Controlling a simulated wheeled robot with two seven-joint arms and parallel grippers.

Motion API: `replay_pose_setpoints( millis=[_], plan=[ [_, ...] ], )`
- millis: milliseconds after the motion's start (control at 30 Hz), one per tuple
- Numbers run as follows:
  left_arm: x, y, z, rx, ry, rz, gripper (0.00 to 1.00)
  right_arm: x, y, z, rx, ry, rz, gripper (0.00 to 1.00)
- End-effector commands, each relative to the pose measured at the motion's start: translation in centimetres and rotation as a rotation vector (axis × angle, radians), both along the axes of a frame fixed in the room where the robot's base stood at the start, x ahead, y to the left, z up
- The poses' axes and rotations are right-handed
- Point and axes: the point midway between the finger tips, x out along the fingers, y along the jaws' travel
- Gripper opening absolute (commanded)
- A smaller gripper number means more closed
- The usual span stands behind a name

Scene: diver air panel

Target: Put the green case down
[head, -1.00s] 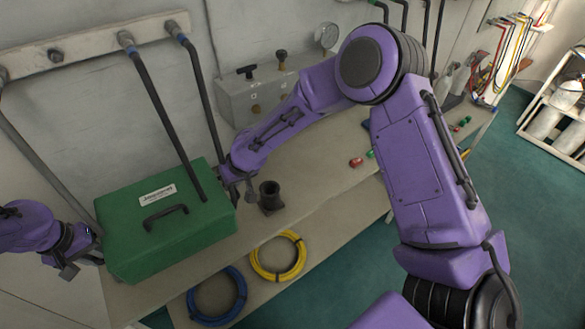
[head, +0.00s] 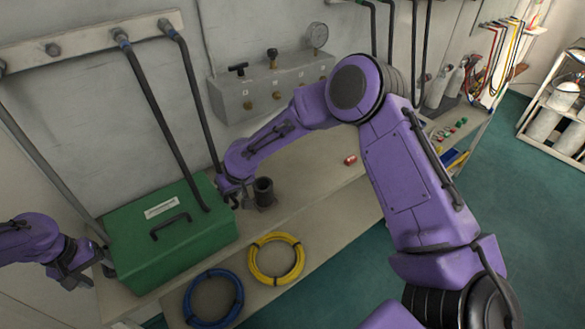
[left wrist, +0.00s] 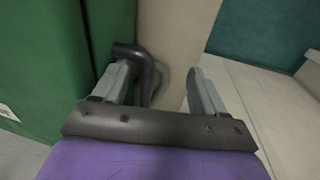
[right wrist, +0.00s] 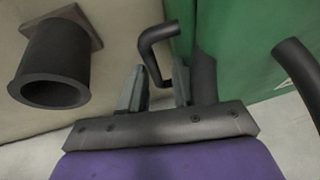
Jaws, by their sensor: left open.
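The green case (head: 175,240) stands level and upright on the left end of the bench (head: 305,200), with a black handle on its lid and a pale label. My left gripper (head: 100,264) is at its left end. In the left wrist view, my left fingers (left wrist: 158,90) are open and apart, with the case's dark side handle (left wrist: 147,65) near the left finger. My right gripper (head: 234,198) is at the case's right end. In the right wrist view, the other side handle (right wrist: 152,50) reaches down between my right fingers (right wrist: 157,92); whether they press on it is unclear.
A black cup-like holder (head: 263,190) stands close to my right gripper. Dark hoses (head: 150,100) slope down behind the case. A yellow coil (head: 276,281) and a blue coil (head: 213,322) lie below the bench top. A red piece (head: 350,160) lies farther right.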

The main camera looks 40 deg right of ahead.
Motion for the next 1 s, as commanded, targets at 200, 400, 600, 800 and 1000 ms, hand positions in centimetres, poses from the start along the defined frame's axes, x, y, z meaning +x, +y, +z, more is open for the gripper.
replay_pose_setpoints(
  millis=[200, 400, 600, 800, 1000],
  plan=[
    [0.1, -0.9, 0.2, -0.015, -0.005, -0.005, 0.87, -0.1, 0.8, 0.0, 0.012, 0.001, 0.005, 0.40],
    [0.1, -1.0, 0.2, -0.016, -0.006, -0.005, 0.87, -0.2, 0.9, -0.1, 0.013, 0.003, 0.007, 0.40],
    [0.2, -0.9, 0.7, -0.016, -0.008, -0.005, 0.87, -0.3, 1.0, -0.1, 0.013, 0.005, 0.008, 0.40],
    [0.3, -0.2, 4.1, -0.015, -0.010, -0.003, 0.87, -0.3, 1.0, -0.1, 0.014, 0.004, 0.008, 0.40],
    [0.2, 0.5, 7.2, -0.011, -0.007, -0.003, 0.87, -0.2, 0.9, 0.0, 0.013, 0.001, 0.007, 0.40]
  ],
)
